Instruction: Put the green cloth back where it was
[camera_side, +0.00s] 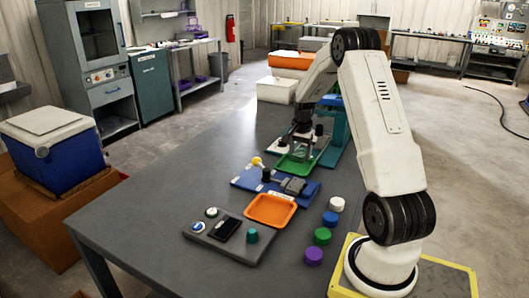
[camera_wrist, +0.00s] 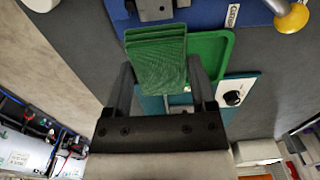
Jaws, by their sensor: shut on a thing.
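The green cloth (camera_wrist: 157,55) is a folded, textured dark green pad in the wrist view. My gripper (camera_wrist: 160,68) has a finger at each side of its near end and is shut on it. A green tray (camera_wrist: 221,52) lies beneath and to the right of the cloth in the wrist view. In the side view my gripper (camera_side: 303,138) points down over the green tray (camera_side: 284,164). The cloth cannot be told apart there, and whether it touches the tray is unclear.
A blue board (camera_side: 247,181) with a yellow-ball lever (camera_side: 257,161) is in front of the tray. Nearer are an orange tray (camera_side: 270,209), a dark button panel (camera_side: 258,250) and several coloured round pieces (camera_side: 322,235). A teal unit (camera_side: 337,125) stands behind. The table's left side is clear.

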